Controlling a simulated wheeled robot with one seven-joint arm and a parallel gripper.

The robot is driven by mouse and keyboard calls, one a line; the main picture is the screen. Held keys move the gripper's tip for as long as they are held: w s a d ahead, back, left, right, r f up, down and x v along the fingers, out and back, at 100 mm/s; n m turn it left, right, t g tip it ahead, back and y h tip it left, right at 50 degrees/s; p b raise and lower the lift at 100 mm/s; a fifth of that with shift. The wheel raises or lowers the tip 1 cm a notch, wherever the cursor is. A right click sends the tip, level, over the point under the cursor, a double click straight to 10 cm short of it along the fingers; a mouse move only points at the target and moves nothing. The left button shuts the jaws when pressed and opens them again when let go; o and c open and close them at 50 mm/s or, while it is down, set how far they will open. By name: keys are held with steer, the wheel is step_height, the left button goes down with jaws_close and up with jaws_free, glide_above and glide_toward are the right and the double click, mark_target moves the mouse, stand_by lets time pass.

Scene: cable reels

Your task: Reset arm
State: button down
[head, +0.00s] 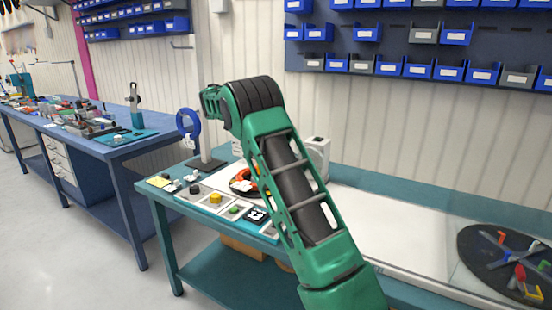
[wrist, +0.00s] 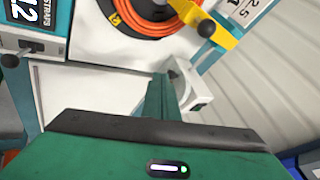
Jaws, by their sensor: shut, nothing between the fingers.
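My arm (head: 295,195) is green with dark covers and rises through the middle of the head view, bent at the top near a blue ring. My gripper (wrist: 160,82) shows in the wrist view as a green body with a narrow finger part, shut and empty. It cannot be made out clearly in the head view. In the wrist view it points toward the white bench top, apart from an orange cable reel (wrist: 150,22). That reel also shows in the head view (head: 241,186), partly hidden behind my arm.
The teal bench (head: 150,190) holds small coloured parts and a white box (head: 318,155). A yellow lever (wrist: 215,30) lies over the reel. A dark turntable (head: 480,265) is at right. A blue bench (head: 125,180) stands left; grey floor between is clear.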

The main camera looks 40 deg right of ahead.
steer(key=shift+w+a+r, duration=0.1)
steer(key=shift+a+r, duration=0.3)
steer(key=shift+r, duration=0.2)
steer(key=s+a+r+n+y, duration=0.15)
steer(key=s+n, duration=0.35)
steer(key=s, duration=0.6)
steer(key=s+a+r+n+y, duration=0.15)
steer(key=s+n, duration=0.25)
steer(key=s, duration=0.7)
steer(key=s+a+f+n+y, duration=0.1)
steer(key=s+a+f+n, duration=0.2)
steer(key=s, duration=0.6)
steer(key=s+a+f+n+y, duration=0.2)
steer(key=s+a+n, duration=0.3)
steer(key=s, duration=0.5)
steer(key=s+a+f+n+y, duration=0.1)
steer(key=s+a+f+n, duration=0.3)
steer(key=s+a, duration=0.4)
steer(key=shift+s+f+t+y, duration=0.3)
steer(key=shift+s+f, duration=0.1)
steer(key=shift+s, duration=0.25)
